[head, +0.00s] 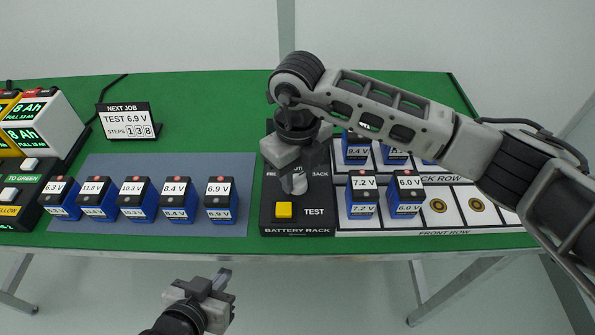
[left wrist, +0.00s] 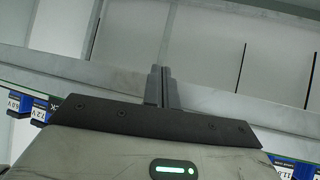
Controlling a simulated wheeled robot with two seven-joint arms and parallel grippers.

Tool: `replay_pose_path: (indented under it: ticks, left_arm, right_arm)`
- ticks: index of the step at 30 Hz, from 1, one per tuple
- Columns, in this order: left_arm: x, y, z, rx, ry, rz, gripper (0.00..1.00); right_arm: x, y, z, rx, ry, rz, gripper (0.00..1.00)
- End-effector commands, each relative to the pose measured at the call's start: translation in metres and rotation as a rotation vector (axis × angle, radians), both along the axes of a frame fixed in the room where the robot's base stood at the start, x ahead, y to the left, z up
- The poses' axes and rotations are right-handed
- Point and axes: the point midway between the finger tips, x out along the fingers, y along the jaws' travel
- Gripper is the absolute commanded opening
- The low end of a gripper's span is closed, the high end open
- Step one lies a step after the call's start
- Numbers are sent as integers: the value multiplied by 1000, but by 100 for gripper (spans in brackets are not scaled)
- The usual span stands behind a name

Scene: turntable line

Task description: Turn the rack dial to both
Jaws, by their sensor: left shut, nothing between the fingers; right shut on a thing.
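The battery rack (head: 265,213) is a black box with a yellow TEST button (head: 284,210), joined to white front-row and back-row strips. My right gripper (head: 298,183) points down over the upper part of the box and is shut on the rack dial there. The gripper hides the dial and most of its labels, so its setting cannot be read. My left gripper (head: 222,279) is shut and empty, in front of the table edge. Its closed fingers also show in the left wrist view (left wrist: 161,86).
Several blue batteries stand on a grey mat (head: 180,163) at left. Front row holds 7.2 V (head: 362,196) and 6.0 V (head: 406,196) batteries beside bare slots. A NEXT JOB sign (head: 128,121) reads TEST 6.9 V. Chargers (head: 45,125) stand far left.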

Motion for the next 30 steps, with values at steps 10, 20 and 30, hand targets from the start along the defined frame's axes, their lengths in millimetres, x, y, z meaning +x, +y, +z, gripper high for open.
replay_pose_path:
  ticks: [10,20,30]
  left_arm:
    - [4,-4,-14,-36,-19,7,0]
    - [4,-10,-30,-103,-36,20,0]
    - [4,-11,-38,-123,-61,24,0]
  right_arm:
    - [1,0,-4,0,-6,176,10]
    - [1,0,-4,0,-7,469,10]
    - [1,0,-1,1,-6,720,10]
